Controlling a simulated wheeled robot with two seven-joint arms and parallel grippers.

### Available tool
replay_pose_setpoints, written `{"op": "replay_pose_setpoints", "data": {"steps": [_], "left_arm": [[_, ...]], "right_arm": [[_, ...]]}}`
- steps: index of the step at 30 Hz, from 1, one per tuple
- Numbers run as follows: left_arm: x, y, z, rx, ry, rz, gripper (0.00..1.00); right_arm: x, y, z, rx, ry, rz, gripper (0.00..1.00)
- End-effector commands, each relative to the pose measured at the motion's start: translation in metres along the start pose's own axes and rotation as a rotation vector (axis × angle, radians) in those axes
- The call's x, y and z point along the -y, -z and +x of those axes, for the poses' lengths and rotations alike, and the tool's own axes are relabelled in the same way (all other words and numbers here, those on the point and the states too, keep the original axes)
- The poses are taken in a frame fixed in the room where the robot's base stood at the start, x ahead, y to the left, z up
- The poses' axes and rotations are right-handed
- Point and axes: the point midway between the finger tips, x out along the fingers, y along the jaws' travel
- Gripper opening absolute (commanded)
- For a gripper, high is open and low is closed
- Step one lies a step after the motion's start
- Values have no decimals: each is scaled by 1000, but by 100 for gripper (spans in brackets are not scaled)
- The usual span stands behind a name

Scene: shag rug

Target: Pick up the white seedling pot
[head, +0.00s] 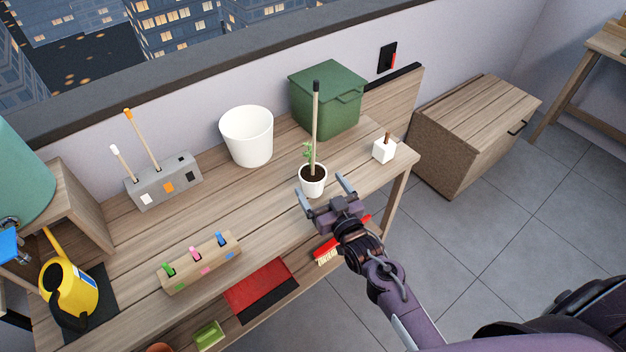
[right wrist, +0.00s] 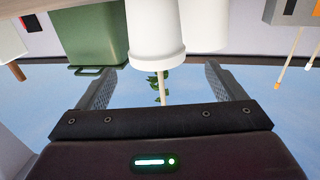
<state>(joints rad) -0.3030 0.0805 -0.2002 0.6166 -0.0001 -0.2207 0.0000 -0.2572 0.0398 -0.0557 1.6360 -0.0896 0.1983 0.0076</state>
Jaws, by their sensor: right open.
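The white seedling pot (head: 313,188) stands upright on the wooden bench near its front edge. It holds dark soil, a small green seedling and a tall thin stake with a dark tip. My right gripper (head: 320,187) is open and empty, its two fingers pointing toward the pot from the front. In the right wrist view, which appears upside down, the pot (right wrist: 155,38) shows ahead, between the lines of the open fingers (right wrist: 160,72). I cannot tell whether any finger touches it. My left gripper is not in view.
A larger white pot (head: 247,136) and a green lidded box (head: 327,98) stand behind. A small white cube holder (head: 384,150) is to the right. A grey holder (head: 164,183), a wooden peg block (head: 201,263) and a yellow watering can (head: 68,290) are left. A red brush (head: 328,252) lies below.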

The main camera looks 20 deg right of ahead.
Motion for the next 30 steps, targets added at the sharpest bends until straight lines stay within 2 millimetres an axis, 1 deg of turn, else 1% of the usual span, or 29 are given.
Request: {"op": "replay_pose_setpoints", "data": {"steps": [1,5,6,12,15,22,30], "left_arm": [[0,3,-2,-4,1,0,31],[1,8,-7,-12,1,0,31],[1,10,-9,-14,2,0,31],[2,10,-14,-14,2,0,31],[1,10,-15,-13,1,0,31],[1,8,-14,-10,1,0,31],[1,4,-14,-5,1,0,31]], "right_arm": [[0,2,6,-1,0,0,90],[-1,0,20,1,0,0,90],[-2,0,26,1,0,0,90],[-3,-4,52,1,0,0,90],[-3,-5,58,2,0,0,90],[-3,-6,58,3,0,-1,90],[-3,-6,58,3,0,-1,54]]}}
